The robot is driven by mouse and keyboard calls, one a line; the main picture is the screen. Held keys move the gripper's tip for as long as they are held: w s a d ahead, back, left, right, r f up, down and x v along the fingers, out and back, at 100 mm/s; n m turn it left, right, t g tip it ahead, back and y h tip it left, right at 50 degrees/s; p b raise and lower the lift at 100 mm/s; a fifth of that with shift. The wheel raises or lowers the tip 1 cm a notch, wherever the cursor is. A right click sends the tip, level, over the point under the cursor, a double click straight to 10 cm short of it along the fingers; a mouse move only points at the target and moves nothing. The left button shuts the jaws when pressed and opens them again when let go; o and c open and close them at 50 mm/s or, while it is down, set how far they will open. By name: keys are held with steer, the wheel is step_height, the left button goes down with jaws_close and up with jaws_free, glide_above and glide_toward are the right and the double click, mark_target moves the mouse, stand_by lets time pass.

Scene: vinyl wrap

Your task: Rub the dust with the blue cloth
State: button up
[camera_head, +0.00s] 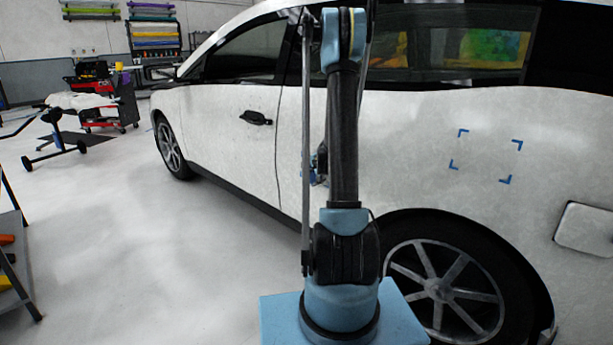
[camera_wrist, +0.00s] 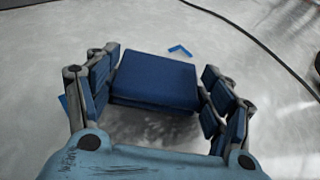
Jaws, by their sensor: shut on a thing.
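A blue cloth (camera_wrist: 155,82), folded into a thick pad, sits between the fingers of my gripper (camera_wrist: 160,66) in the wrist view. The blue finger pads are closed on its left and right sides. The cloth is close to the pale, grey-mottled car panel (camera_wrist: 130,25); whether it touches is unclear. A blue corner mark (camera_wrist: 180,50) lies just beyond the cloth. A grey smudge or shadow shows below it; I cannot tell which is dust. In the head view, my gripper (camera_head: 316,170) is mostly hidden behind my arm, beside the white car (camera_head: 230,125).
Blue corner marks (camera_head: 485,155) frame a patch on the car's rear panel. A dark seam (camera_wrist: 260,40) curves across the panel in the wrist view. A door handle (camera_head: 256,118) sticks out left of my arm.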

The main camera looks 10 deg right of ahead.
mark_target(305, 168)
steer(key=shift+s+d, duration=2.3)
steer(key=shift+s, duration=0.95)
steer(key=shift+w+a+r, duration=0.35)
steer(key=shift+w, duration=0.3)
steer(key=shift+w+a+r, duration=0.3)
steer(key=shift+w, duration=0.4)
steer(key=shift+w+a+r, duration=0.35)
steer(key=shift+w, duration=0.3)
steer(key=shift+w+a, duration=2.35)
steer(key=shift+w, duration=0.3)
steer(key=shift+w+a+r, duration=0.3)
steer(key=shift+w, duration=0.25)
steer(key=shift+w+a+r, duration=0.3)
steer(key=shift+w+r, duration=0.05)
steer(key=shift+w, duration=0.2)
steer(key=shift+w+a+r, duration=0.3)
steer(key=shift+w, duration=0.25)
steer(key=shift+s+d, duration=0.55)
steer(key=shift+s, duration=0.25)
steer(key=shift+s+d, duration=0.5)
steer(key=shift+s, duration=0.3)
steer(key=shift+s+d, duration=1.6)
steer(key=shift+s, duration=0.25)
steer(key=s+d, duration=0.3)
steer(key=s, duration=0.2)
steer(key=shift+s+d, duration=0.25)
